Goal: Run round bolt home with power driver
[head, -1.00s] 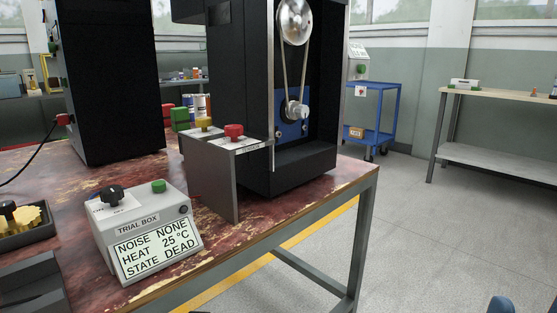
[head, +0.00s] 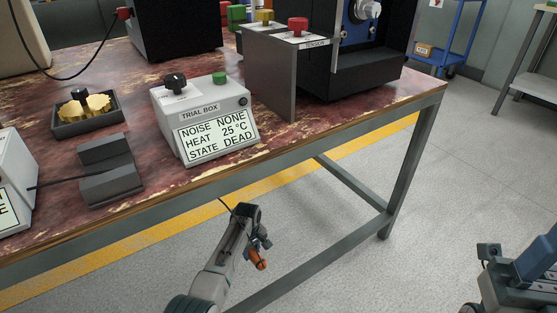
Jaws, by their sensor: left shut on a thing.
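My left gripper (head: 259,240) is in front of the bench, below its front edge. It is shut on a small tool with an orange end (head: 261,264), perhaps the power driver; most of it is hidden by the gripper. My right arm shows at the lower right, with its gripper end (head: 490,256) partly cut off, so its jaws are unclear. The machine (head: 366,80) with a blue plate and a round metal end (head: 368,10) stands at the back right of the bench. I cannot make out the round bolt.
The trial box (head: 205,115) reads NOISE NONE, HEAT 25 °C, STATE DEAD. Floor in front is clear.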

